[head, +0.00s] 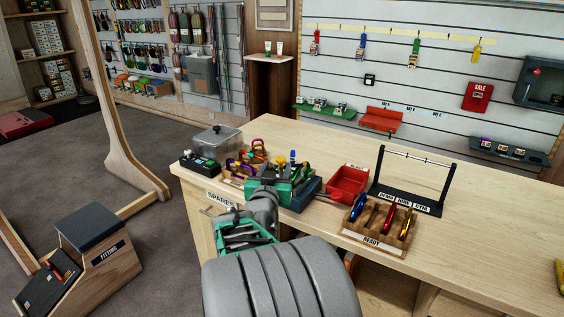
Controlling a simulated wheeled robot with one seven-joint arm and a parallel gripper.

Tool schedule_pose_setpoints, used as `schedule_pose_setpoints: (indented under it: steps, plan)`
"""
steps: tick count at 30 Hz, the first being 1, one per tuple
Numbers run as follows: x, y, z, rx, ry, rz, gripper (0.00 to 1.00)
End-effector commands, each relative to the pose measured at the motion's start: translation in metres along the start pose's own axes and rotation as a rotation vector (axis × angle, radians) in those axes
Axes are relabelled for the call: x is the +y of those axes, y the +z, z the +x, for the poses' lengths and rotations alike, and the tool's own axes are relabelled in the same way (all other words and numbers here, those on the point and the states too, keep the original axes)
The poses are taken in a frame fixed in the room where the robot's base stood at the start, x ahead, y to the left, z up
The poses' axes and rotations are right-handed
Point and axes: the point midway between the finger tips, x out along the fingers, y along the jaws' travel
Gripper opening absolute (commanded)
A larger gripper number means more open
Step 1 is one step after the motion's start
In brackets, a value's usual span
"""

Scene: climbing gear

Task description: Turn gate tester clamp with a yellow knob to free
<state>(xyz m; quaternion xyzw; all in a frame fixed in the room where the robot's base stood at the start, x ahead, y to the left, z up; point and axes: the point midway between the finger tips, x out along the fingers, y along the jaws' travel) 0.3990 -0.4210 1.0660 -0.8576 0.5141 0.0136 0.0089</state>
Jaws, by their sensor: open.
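My gripper (280,170), green and dark, is open over the counter, just in front of and left of the knob. Its fingertips are small and partly hidden, so I cannot tell whether they touch anything.
A wooden rack with colored carabiners (347,231), a red tray (347,184) and a black stand with a bar (409,198) stand to the right. A clear-lidded box (217,140) and a dark button box (199,164) stand left. The counter (490,215) is clear further right.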

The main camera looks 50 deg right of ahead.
Motion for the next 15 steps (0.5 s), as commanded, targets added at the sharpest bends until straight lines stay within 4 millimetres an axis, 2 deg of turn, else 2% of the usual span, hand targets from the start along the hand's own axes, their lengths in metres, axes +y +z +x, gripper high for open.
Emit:
schedule_pose_setpoints:
  steps: [3, 12, 15]
  plan:
    - [0.007, -0.007, 0.011, 0.035, 0.012, -0.002, 0.48]
    - [0.007, -0.009, 0.066, 0.031, 0.01, -0.001, 0.48]
    - [0.007, -0.009, 0.076, 0.033, 0.009, -0.001, 0.48]
